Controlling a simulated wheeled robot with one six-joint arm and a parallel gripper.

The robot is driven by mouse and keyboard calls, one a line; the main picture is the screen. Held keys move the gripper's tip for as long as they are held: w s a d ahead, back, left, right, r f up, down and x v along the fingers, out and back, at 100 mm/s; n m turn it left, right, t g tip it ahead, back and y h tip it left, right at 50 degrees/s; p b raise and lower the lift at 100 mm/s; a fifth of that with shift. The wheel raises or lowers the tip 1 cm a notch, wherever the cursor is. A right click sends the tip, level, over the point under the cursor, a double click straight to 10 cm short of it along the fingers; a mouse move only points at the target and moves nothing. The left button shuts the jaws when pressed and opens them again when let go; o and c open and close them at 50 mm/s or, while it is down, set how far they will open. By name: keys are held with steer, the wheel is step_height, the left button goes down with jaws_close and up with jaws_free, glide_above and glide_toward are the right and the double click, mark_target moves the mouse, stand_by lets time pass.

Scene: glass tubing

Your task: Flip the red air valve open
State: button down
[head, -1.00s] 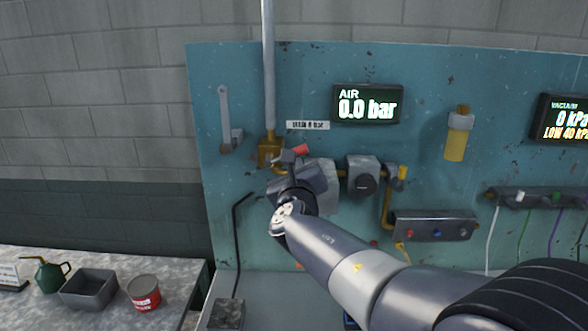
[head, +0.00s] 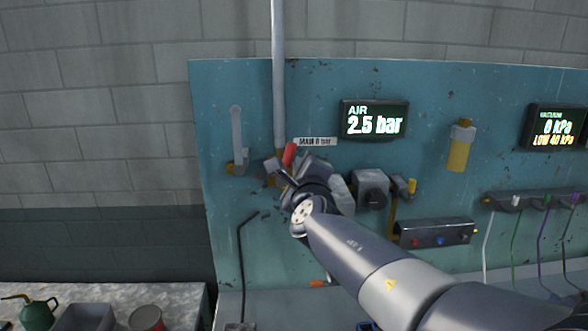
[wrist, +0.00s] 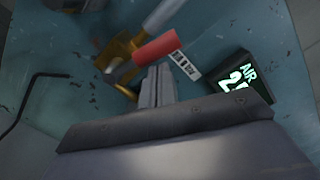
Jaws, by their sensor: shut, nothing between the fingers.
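The red air valve handle (head: 290,154) stands steeply in the head view, beside the foot of the grey vertical pipe (head: 278,80). In the wrist view the red handle (wrist: 156,48) lies just beyond my fingertips, in front of the brass valve body (wrist: 118,55). My gripper (head: 276,166) is shut and empty, with its tips close to the handle; it also shows in the wrist view (wrist: 154,72). I cannot tell whether the tips touch the handle. My gripper hides much of the valve body in the head view. The air display (head: 374,119) reads 2.5 bar.
A label (head: 315,141) is right of the handle. A regulator (head: 371,188) and a grey manifold (head: 437,233) sit on the blue panel to the right. A bent black rod (head: 241,265) is below left. A bench with a green oil can (head: 36,314) stands at lower left.

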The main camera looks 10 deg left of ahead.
steer(key=shift+s+a+r, duration=0.2)
steer(key=shift+a+r, duration=0.25)
steer(key=shift+a, duration=0.2)
stand_by(0.4)
steer(key=shift+d, duration=0.1)
